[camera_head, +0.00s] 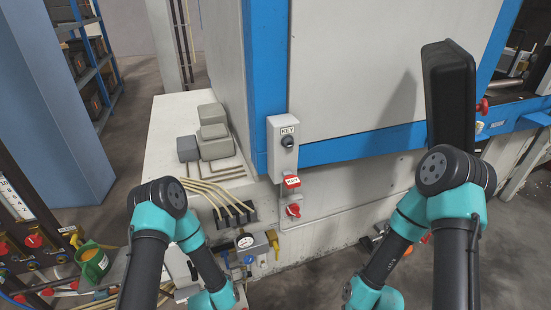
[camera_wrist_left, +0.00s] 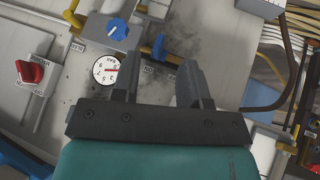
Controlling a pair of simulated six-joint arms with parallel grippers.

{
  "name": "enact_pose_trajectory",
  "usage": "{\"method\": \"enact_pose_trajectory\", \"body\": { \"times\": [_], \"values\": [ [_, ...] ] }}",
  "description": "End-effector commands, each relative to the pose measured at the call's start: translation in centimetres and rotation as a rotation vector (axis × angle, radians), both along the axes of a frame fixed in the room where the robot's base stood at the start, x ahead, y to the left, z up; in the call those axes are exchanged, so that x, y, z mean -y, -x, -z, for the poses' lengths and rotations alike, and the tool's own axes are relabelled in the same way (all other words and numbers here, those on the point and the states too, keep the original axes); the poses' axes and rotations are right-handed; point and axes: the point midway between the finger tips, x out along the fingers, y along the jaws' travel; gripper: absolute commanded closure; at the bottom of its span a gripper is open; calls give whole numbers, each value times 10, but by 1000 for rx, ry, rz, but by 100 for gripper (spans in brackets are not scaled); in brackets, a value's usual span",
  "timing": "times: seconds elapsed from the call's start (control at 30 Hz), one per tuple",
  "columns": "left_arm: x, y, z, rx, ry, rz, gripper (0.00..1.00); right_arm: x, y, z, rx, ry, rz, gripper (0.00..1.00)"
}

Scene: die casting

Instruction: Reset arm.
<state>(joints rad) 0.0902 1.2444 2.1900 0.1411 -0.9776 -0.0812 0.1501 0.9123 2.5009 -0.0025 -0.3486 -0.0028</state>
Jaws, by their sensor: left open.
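In the left wrist view my left gripper (camera_wrist_left: 156,75) is open, with its two dark fingers apart and nothing between them. It is in front of a grey panel with a round white gauge (camera_wrist_left: 105,69), a blue knob (camera_wrist_left: 117,29) and a red knob (camera_wrist_left: 30,71). In the head view both of my teal and black arms are bent, with their lower ends running toward the bottom edge. Neither gripper can be made out in the head view.
A white and blue machine (camera_head: 350,70) stands ahead, with a key switch box (camera_head: 283,148) and a red switch (camera_head: 293,210) below it. A gauge (camera_head: 245,241) and pipes are beside my left arm. A black panel (camera_head: 449,95) stands at the right.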

Motion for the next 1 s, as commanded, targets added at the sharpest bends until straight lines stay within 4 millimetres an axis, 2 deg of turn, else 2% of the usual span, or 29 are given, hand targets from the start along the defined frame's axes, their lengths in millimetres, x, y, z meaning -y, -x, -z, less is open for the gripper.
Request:
{"method": "enact_pose_trajectory", "body": {
  "times": [0.03, 0.33, 0.4, 0.5, 0.6, 1.0],
  "values": [
    [-4, 11, -12, -56, 23, 19, 60, 0, 0, 0, 0, 0, 0, 100],
    [-18, 104, -72, -414, 146, 142, 60, 0, 0, 0, 0, 0, 0, 100],
    [-20, 122, -84, -475, 162, 162, 60, 0, 0, 0, 0, 0, 0, 100],
    [-22, 139, -94, -531, 176, 184, 60, 0, 0, 0, 0, 0, 0, 100],
    [-22, 146, -97, -555, 181, 191, 60, 0, 0, 0, 0, 0, 0, 100],
    [-22, 145, -97, -554, 181, 191, 60, 0, 0, 0, 0, 0, 0, 100]
  ]
}}
